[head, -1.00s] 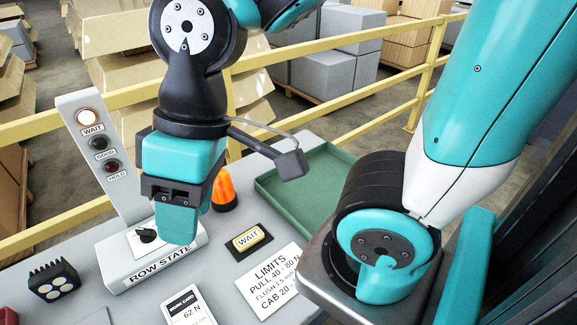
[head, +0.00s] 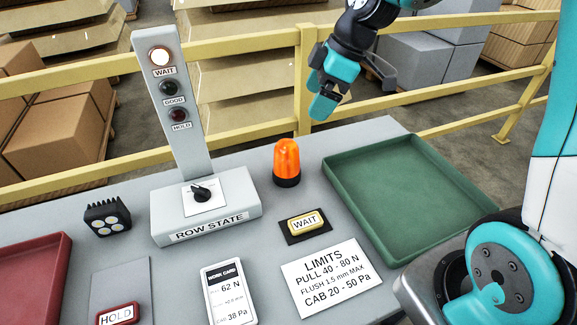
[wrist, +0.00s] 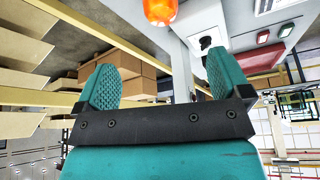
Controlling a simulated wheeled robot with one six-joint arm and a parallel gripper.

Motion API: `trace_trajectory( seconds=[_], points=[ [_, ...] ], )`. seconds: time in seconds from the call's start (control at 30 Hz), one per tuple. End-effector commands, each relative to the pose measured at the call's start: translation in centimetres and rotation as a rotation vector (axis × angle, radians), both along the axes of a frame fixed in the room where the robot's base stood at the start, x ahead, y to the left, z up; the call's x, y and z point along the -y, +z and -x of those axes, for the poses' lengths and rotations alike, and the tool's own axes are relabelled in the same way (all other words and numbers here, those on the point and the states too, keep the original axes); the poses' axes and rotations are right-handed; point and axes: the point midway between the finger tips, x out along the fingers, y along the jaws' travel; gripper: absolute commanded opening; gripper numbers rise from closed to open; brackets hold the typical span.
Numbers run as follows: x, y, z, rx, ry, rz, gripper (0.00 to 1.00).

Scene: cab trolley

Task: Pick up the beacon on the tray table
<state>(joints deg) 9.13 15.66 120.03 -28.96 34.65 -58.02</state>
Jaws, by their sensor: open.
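The orange beacon (head: 286,160) with a black base stands upright on the grey tray table (head: 235,160), between the row state box and the green tray. It also shows at the top edge of the wrist view (wrist: 160,10), partly cut off. My gripper (head: 322,98) is above and behind the beacon, a little to its right in the head view. It is apart from the beacon. In the wrist view, the two teal fingers of my gripper (wrist: 160,78) are spread with nothing between them.
The row state box with its lamp post (head: 205,205) stands left of the beacon. The green tray (head: 395,195) is on the right. A WAIT plate (head: 305,224) and a LIMITS card (head: 330,277) lie in front. A yellow rail (head: 235,145) runs behind the table.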

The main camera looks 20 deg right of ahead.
Motion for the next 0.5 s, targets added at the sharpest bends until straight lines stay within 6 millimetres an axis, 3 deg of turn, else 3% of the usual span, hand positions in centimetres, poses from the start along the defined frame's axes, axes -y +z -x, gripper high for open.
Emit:
trace_trajectory(
  seconds=[0.3,0.5],
  points=[
    [-2.8,-6.5,-0.9,-0.007,0.003,0.000,0.95],
    [-3.9,-9.2,-1.4,-0.005,0.001,0.000,0.95]
  ],
)
